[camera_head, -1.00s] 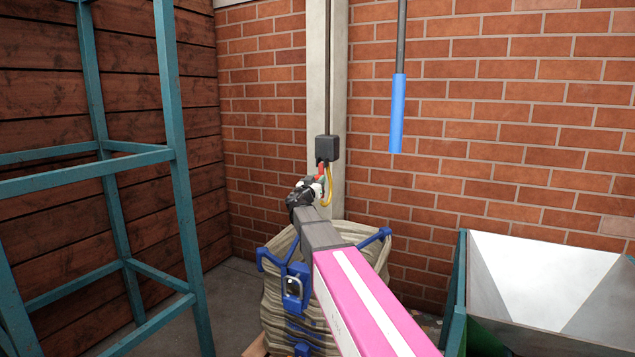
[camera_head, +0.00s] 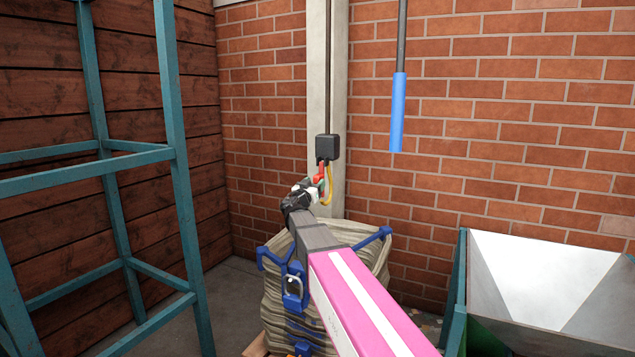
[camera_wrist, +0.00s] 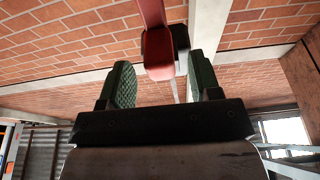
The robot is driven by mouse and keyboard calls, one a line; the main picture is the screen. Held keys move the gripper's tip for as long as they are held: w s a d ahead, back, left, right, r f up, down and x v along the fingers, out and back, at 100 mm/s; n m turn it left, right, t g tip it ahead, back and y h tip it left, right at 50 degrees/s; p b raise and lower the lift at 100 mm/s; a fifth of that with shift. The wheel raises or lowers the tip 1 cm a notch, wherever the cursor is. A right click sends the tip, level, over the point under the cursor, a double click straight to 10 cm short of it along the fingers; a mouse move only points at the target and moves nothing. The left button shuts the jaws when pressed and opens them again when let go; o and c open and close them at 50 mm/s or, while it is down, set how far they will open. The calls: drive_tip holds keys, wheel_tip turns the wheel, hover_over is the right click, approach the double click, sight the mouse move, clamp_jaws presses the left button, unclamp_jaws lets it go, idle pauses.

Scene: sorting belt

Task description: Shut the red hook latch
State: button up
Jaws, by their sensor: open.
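The red hook latch (camera_head: 320,172) hangs below a dark box at the bottom of a rod on the pale post. A yellow loop (camera_head: 329,184) hangs beside it. In the wrist view the red latch part (camera_wrist: 158,54) shows large, between and beyond the fingertips. My gripper (camera_head: 313,187) is at the latch's lower end, and it also shows in the wrist view (camera_wrist: 160,84) with its two green pads apart. The pads flank the red part with space on the left side. Whether either pad touches it I cannot tell.
A dark box (camera_head: 327,148) sits above the latch. A blue-handled rod (camera_head: 397,112) hangs to the right. A teal frame (camera_head: 172,150) stands at left. A sack (camera_head: 345,233) on blue hooks is below my arm, and a metal hopper (camera_head: 545,275) is at right.

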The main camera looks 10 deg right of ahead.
drive_tip(key=v, duration=0.7)
drive_tip(key=shift+s+a, duration=0.1)
drive_tip(key=s+d+f+n+g+y, duration=0.1)
drive_tip(key=s+d+f+g, duration=0.25)
drive_tip(key=f, duration=0.45)
drive_tip(key=s+d+f+g+y, duration=0.1)
drive_tip(key=s+d+f+g, duration=0.3)
drive_tip(key=f, duration=0.4)
drive_tip(key=s+d+f+n+g+y, duration=0.1)
drive_tip(key=s+d+f+g, duration=0.25)
drive_tip(key=s+f, duration=0.35)
drive_tip(key=s+a+f+n+g+y, duration=0.2)
drive_tip(key=s+f+g+y, duration=0.1)
drive_tip(key=s+f, duration=0.4)
drive_tip(key=s+a+f+n+g+y, duration=0.2)
drive_tip(key=s+a+f+g+y, duration=0.1)
drive_tip(key=s+f+y, duration=0.2)
wheel_tip(320, 180, down, 3)
drive_tip(key=s, duration=0.2)
drive_tip(key=shift+s+r+n+y, duration=0.15)
drive_tip(key=shift+s+n+y, duration=0.1)
drive_tip(key=shift+n+y, duration=0.15)
drive_tip(key=shift+s+a+y, duration=0.3)
drive_tip(key=shift+s+a, duration=0.05)
drive_tip(key=shift+a, duration=0.1)
drive_tip(key=shift+c, duration=0.3)
